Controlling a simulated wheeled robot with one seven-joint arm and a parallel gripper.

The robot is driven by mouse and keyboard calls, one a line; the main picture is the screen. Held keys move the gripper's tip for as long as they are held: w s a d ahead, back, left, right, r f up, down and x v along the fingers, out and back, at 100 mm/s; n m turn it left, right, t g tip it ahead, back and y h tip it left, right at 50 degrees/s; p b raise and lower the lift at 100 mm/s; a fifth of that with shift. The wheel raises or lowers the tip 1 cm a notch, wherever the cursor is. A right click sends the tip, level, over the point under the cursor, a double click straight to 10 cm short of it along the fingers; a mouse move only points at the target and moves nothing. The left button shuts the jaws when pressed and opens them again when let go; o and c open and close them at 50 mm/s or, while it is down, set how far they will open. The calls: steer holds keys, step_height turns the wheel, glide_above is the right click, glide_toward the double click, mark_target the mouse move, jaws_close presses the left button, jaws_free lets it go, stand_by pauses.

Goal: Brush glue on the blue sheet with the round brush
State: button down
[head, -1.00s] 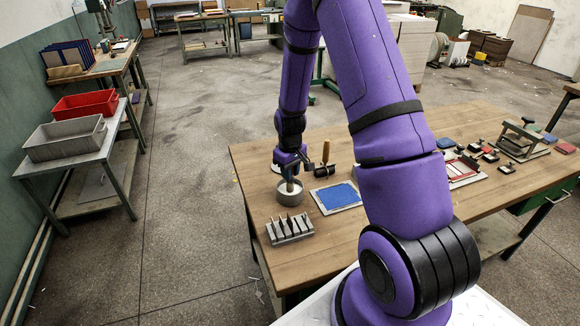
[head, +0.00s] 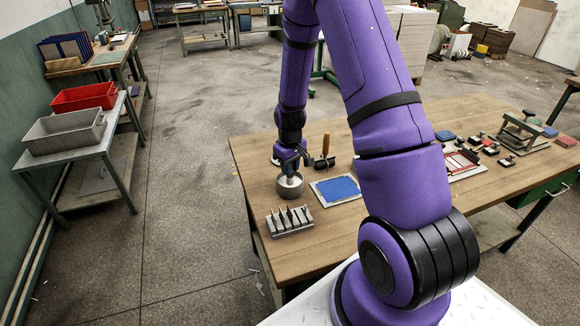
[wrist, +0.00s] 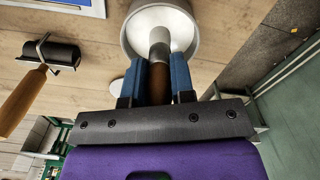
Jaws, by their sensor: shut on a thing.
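My gripper (wrist: 157,68) is shut on the round brush (wrist: 159,45), which has a brown handle and a metal ferrule. The brush points down into a round grey pot (head: 290,189) of white glue. The pot also shows at the top of the wrist view (wrist: 190,22). The bristles are hidden, apparently in the glue. In the head view, my gripper (head: 291,163) is just above the pot. The blue sheet (head: 340,188) lies flat on a pale board just right of the pot; a corner of it shows at the wrist view's top left.
A black roller (head: 324,162) with a wooden handle stands behind the blue sheet. A grey rack (head: 289,221) with several upright pieces is in front of the pot. Stamps and a red-framed item (head: 460,161) lie further right. Bare table lies in front of the sheet.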

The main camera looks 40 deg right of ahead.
steer(key=shift+r, duration=0.1)
stand_by(0.4)
steer(key=shift+r, duration=2.9)
steer(key=shift+r, duration=2.05)
steer(key=shift+f, duration=0.15)
